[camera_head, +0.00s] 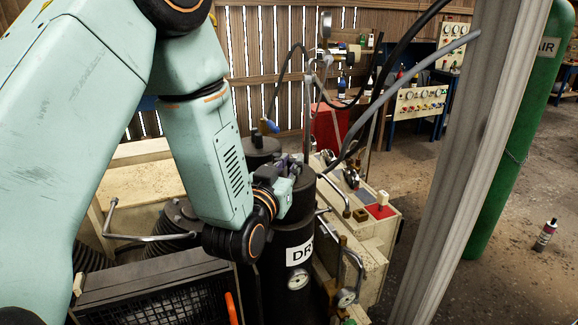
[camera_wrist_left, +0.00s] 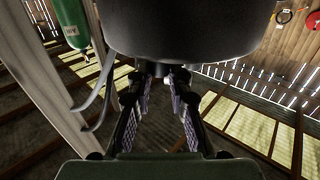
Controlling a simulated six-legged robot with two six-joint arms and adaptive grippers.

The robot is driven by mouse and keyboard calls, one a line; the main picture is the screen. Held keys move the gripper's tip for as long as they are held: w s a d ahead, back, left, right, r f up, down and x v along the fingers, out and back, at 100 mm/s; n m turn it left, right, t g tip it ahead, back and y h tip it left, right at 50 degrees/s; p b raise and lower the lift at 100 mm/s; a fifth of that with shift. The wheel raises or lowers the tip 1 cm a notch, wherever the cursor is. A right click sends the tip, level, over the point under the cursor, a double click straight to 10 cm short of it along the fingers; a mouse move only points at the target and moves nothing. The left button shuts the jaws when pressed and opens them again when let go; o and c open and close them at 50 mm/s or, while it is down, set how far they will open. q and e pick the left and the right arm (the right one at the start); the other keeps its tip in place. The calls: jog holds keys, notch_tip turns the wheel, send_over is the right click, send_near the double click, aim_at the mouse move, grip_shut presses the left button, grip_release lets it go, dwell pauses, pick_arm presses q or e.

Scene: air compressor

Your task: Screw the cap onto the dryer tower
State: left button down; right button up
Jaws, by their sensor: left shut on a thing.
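The dryer tower (camera_head: 272,285) is a dark upright cylinder with a white "DRY" label and a gauge, in the middle of the head view. A dark round cap (camera_head: 304,187) is at its top, partly hidden by my left gripper (camera_head: 291,163). In the left wrist view a large dark round body, which looks like the cap (camera_wrist_left: 190,35), fills the top. My left gripper (camera_wrist_left: 163,72) is shut on it at its edge. I cannot tell whether the cap is seated on the tower or just above it. My right gripper is not in view.
A second dark cylinder (camera_head: 262,150) stands behind the tower. A grey post (camera_head: 455,170) and a green air cylinder (camera_head: 520,135) stand further right. A bent metal handle (camera_head: 150,237) is at left.

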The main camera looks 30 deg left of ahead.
pick_arm(q)
jog(key=shift+f+b, duration=0.65)
jog(key=shift+f, duration=0.05)
jog(key=c, duration=1.5)
grip_release()
jog(key=o, duration=0.4)
jog(key=shift+s+d, duration=0.1)
jog(key=shift+c, duration=0.2)
jog(key=shift+f, duration=0.1)
notch_tip(320, 180, up, 10)
